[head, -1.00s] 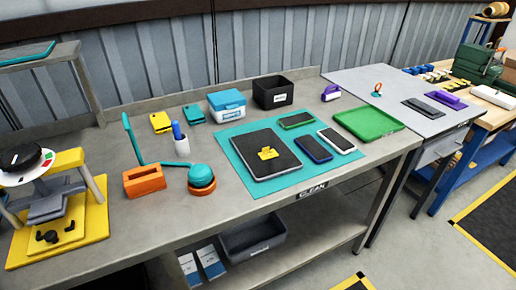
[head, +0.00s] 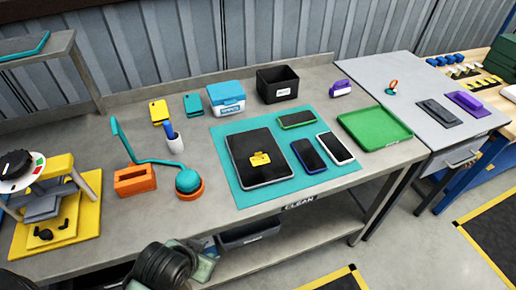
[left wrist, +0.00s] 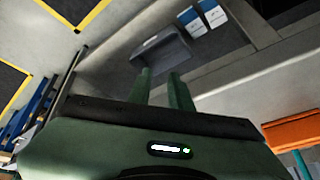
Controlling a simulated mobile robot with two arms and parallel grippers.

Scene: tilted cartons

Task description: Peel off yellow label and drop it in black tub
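The yellow label (head: 260,158) lies on the dark screen of a large tablet (head: 246,174) on the teal mat (head: 228,171). The black tub (head: 277,84) stands upright behind the mat, towards the back of the bench. My left gripper (head: 205,250) is at the bench's front edge in the head view, left of and nearer than the tablet, well apart from the label. In the left wrist view its two green fingers (left wrist: 163,88) stand apart with nothing between them. My right gripper is not in view.
Phones (head: 308,154) lie right of the tablet, and a green tray (head: 375,128) is beyond them. An orange block (head: 135,180) and a teal ball on an orange base (head: 188,182) stand left of the mat. A grey bin (head: 248,235) is on the lower shelf.

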